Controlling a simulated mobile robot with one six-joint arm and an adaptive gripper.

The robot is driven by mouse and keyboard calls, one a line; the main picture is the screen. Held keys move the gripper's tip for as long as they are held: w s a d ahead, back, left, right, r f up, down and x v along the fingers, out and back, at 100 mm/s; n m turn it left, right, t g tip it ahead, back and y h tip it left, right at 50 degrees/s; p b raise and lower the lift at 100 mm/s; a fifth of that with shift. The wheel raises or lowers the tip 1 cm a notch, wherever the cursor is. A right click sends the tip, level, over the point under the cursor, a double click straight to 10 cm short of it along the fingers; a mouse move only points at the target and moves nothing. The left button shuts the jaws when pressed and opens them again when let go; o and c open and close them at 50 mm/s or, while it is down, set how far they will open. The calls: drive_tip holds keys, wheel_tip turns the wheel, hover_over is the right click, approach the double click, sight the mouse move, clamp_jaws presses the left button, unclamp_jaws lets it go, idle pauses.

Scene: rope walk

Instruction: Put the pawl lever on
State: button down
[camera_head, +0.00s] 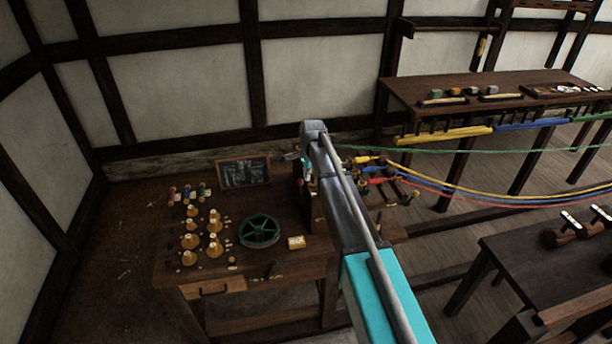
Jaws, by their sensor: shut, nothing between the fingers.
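My arm crosses the middle of the view, and my gripper (303,163) is at its far end, above the right side of the workbench. It looks small and partly hidden by my arm; it is shut with nothing seen in it. A red knob (300,182) shows just below it, by a dark upright frame, and may belong to the pawl lever; I cannot tell for sure. A green spoked wheel (259,230) lies flat on the bench.
Coloured ropes (460,190) stretch rightward from the machine. Another table (420,91) stands at back right, and a dark table (520,258) at front right.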

wheel_tip(320, 180, up, 8)
drive_tip(key=w+p, duration=0.1)
drive_tip(key=p, duration=0.6)
drive_tip(key=shift+w, duration=0.4)
drive_tip(key=shift+d+f, duration=0.1)
drive_tip(key=shift+d, duration=0.05)
drive_tip(key=s+d+f+n+b, duration=0.4)
drive_tip(key=s+d+f+b, duration=0.1)
drive_tip(key=s, duration=0.6)
drive_tip(key=s+d+f+n+b, duration=0.4)
drive_tip(key=s+d+f+b, duration=0.1)
drive_tip(key=s, duration=0.7)
drive_tip(key=s+d+f+n+h+b, duration=0.1)
drive_tip(key=s+d+f+n+b, duration=0.3)
drive_tip(key=s, duration=0.7)
drive_tip(key=d+f+b, duration=0.2)
drive_tip(key=d, duration=0.1)
drive_tip(key=shift+s+d+g, duration=0.2)
drive_tip(key=shift+s+g, duration=0.1)
drive_tip(key=shift+s, duration=0.1)
drive_tip(key=shift+w, duration=0.1)
